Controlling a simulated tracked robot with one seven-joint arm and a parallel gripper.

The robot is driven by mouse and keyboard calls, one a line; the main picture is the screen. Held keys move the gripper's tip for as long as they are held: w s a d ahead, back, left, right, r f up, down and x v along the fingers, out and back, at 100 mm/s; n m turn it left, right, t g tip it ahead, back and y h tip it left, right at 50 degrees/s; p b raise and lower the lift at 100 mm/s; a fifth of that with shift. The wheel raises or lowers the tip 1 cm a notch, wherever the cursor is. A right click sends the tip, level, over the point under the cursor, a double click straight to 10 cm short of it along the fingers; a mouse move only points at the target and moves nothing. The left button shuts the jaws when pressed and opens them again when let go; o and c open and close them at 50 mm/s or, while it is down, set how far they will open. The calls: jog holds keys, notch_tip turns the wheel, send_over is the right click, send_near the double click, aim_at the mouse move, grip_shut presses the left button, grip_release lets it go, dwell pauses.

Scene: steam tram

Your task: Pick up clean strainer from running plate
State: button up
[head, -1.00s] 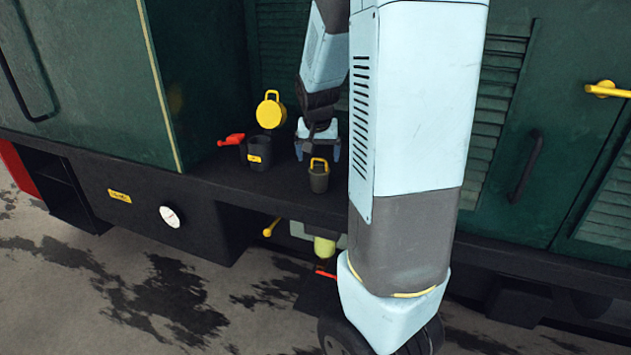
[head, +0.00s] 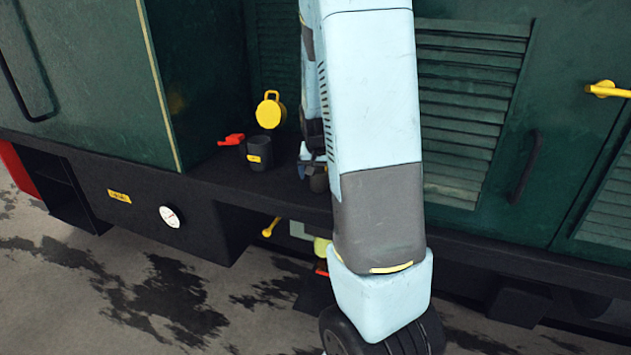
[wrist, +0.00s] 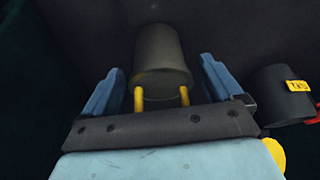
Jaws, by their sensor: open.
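The strainer (head: 319,183) is a small dark grey cup standing on the black running plate (head: 225,172). My arm hides most of it in the head view. In the wrist view the strainer (wrist: 161,48) fills the space between the fingers, with its yellow handle toward the gripper palm. My gripper (wrist: 160,85) is open, one blue finger on each side of the strainer. A narrow gap shows on both sides. In the head view my gripper (head: 311,168) is partly hidden behind my arm.
A dark pot (head: 259,153) with a yellow label stands left of the strainer; it also shows at right in the wrist view (wrist: 278,95). Its yellow lid (head: 270,112) stands open. A red handle (head: 231,140) is beside it. The green tram wall (head: 195,70) rises behind.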

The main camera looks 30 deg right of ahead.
jog(key=c, duration=1)
jog(key=shift+r, duration=0.1)
notch_tip(320, 180, up, 10)
jog(key=shift+f, duration=0.1)
dwell(0.3)
